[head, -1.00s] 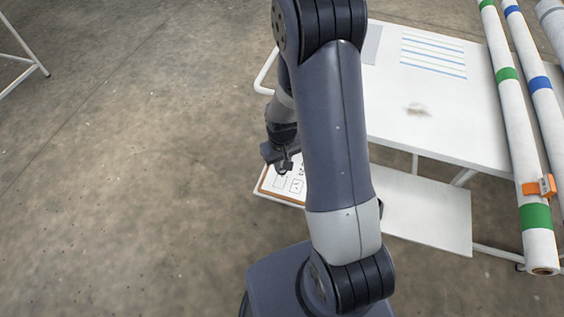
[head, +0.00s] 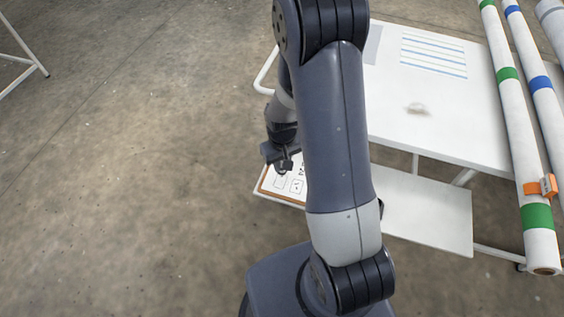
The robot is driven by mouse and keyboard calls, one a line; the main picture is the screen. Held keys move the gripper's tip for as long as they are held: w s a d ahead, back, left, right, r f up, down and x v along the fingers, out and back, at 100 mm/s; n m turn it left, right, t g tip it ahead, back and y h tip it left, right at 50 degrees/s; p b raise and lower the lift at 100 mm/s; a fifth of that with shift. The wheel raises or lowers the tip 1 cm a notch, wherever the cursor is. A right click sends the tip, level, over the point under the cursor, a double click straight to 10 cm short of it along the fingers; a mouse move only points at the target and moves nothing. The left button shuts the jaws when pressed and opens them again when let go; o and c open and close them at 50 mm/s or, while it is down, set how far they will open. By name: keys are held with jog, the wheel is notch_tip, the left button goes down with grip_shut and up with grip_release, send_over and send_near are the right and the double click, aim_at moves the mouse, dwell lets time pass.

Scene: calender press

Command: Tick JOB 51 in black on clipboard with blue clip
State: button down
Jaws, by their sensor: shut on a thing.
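A clipboard (head: 265,188) with a brown edge and a white sheet (head: 281,183) shows at the lower left of the trolley, partly hidden behind my arm. The sheet has small printed boxes and marks, too small to read. Its clip is hidden, so I cannot tell the clip's colour. My gripper (head: 284,168) is over the sheet's upper left part, pointing down. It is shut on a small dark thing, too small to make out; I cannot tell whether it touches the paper.
A white trolley has a top (head: 430,115) with a blue-lined sheet (head: 433,55) and a lower shelf (head: 430,215). Rolls with green bands (head: 537,217) and blue bands (head: 541,83) stand at the right, one with an orange clamp (head: 540,186).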

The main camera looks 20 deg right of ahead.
jog(key=shift+f+b, duration=0.7)
dwell(1.6)
jog(key=shift+a, duration=0.1)
jog(key=shift+s+a, duration=0.1)
jog(key=shift+a, duration=0.4)
dwell(0.5)
jog(key=shift+s, duration=0.1)
dwell(0.5)
jog(key=shift+s+r+b, duration=0.1)
jog(key=shift+s+b, duration=0.2)
jog(key=shift+s, duration=0.15)
jog(key=shift+s, duration=0.15)
dwell(1.8)
jog(key=shift+s+b, duration=0.3)
jog(key=shift+s, duration=0.1)
dwell(1.0)
